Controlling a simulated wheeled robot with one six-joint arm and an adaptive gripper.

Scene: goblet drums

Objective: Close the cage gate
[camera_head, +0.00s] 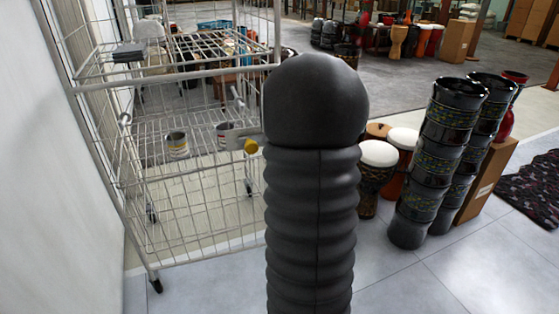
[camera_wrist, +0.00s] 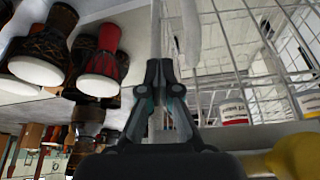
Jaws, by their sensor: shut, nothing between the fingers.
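The wire cage (camera_head: 150,262) stands on small wheels at the left in the head view. Its near side has a lower mesh panel with a thick top rail (camera_head: 180,77); above the rail I see no mesh on that side. I cannot tell which panel is the gate or how far it stands open. In the wrist view, wire mesh (camera_wrist: 285,60) fills the right side and a pale upright post (camera_wrist: 155,35) is beyond the fingertips. My gripper (camera_wrist: 163,66) is shut and empty, close to that post; contact is unclear. My dark arm hides the gripper in the head view.
Two cans (camera_head: 177,145) (camera_head: 224,133) stand inside the cage. White-topped drums (camera_head: 377,160) and tall dark drums (camera_head: 440,150) stand right of my arm, beside a cardboard box (camera_head: 488,180). A white wall (camera_head: 50,190) borders the left. Tiled floor is clear at front right.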

